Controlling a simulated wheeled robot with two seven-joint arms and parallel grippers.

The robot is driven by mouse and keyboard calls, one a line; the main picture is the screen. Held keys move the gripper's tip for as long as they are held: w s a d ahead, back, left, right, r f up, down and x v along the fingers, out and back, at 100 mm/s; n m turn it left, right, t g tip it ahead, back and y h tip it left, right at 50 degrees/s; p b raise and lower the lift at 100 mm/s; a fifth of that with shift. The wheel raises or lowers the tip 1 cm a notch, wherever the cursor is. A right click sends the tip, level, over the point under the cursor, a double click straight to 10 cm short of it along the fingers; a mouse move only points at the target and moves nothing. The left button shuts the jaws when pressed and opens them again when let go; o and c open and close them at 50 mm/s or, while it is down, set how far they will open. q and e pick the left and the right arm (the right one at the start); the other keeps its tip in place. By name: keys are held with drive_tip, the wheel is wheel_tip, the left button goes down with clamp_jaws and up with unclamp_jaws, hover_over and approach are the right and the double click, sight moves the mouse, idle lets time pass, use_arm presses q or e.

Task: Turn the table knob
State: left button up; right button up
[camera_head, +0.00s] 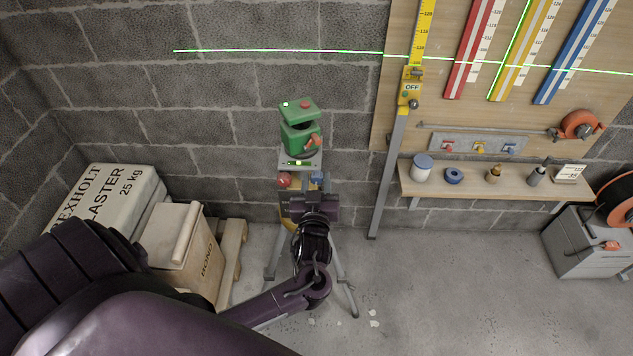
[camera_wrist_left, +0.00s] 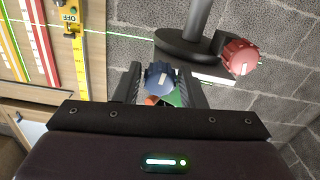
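A green laser level (camera_head: 300,138) stands on a tripod (camera_head: 348,285) against the block wall. Below it are a red knob (camera_head: 284,180) and a blue knob (camera_head: 318,178); which one is the table knob is not marked. My left gripper (camera_head: 316,190) is just in front of the blue knob in the head view. In the left wrist view, the open fingers (camera_wrist_left: 161,82) have the blue knob (camera_wrist_left: 160,77) between their tips; I cannot tell if they touch it. The red knob (camera_wrist_left: 240,57) is apart, right of the fingers. My right gripper is not in view.
A yellow scale (camera_head: 422,30) on a grey post (camera_head: 390,175) stands right of the tripod. A shelf (camera_head: 470,187) holds small containers. Plaster sacks and a box (camera_head: 180,255) are at left. The floor (camera_head: 460,290) at right is mostly clear.

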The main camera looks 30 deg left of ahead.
use_arm(q)
drive_tip(key=shift+o, duration=0.9)
drive_tip(key=b+v, duration=0.2)
drive_tip(key=v, duration=0.6)
drive_tip(key=shift+w, duration=0.1)
